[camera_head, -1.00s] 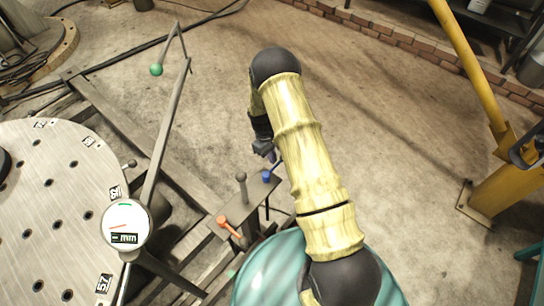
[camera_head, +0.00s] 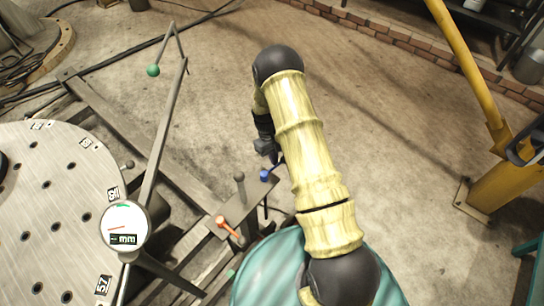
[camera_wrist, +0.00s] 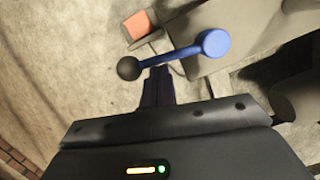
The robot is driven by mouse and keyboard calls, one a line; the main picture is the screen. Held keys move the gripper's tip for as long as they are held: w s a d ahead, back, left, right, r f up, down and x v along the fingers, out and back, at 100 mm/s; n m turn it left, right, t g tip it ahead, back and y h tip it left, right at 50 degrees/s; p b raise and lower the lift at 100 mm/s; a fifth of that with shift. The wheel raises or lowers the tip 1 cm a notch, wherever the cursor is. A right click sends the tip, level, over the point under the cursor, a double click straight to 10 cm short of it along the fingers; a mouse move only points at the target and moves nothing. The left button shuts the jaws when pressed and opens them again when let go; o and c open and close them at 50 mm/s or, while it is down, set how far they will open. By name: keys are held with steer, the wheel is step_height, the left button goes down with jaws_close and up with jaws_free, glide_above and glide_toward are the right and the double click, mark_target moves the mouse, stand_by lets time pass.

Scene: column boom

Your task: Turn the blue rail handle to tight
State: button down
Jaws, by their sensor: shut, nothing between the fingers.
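The blue rail handle shows in the wrist view as a blue hub (camera_wrist: 213,43) with a blue arm running left to a black ball knob (camera_wrist: 129,68). In the head view its blue hub (camera_head: 264,175) sits at the right end of a grey rail plate, and my arm hides part of the lever. My gripper (camera_wrist: 157,72) is shut and empty. In the head view my gripper (camera_head: 272,157) is small and dark, just above the hub.
An orange handle (camera_head: 228,227) and a grey ball-topped post (camera_head: 239,188) stand on the same plate (camera_head: 240,208). A dial gauge (camera_head: 124,226) stands by the round drilled table (camera_head: 45,215) at left. A yellow column (camera_head: 505,190) stands at right. Open floor lies between.

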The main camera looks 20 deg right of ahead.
steer(key=m, duration=0.1)
steer(key=s+d+m, duration=0.1)
steer(key=m, duration=0.1)
steer(key=s+m+y, duration=0.1)
steer(key=shift+s+d+p, duration=0.15)
steer(key=shift+d+p, duration=0.15)
steer(key=shift+p, duration=0.05)
steer(key=s+m+t+y+p, duration=0.1)
steer(key=s+m, duration=0.5)
steer(key=m, duration=0.6)
steer(key=shift+s+a+y+p, duration=0.3)
steer(key=shift+a+y+p, duration=0.1)
steer(key=shift+y, duration=0.3)
steer(key=w+d+r, duration=0.3)
steer(key=d+r, duration=0.2)
steer(key=r, duration=0.4)
steer(key=shift+w+b, duration=0.35)
steer(key=shift+w, duration=0.05)
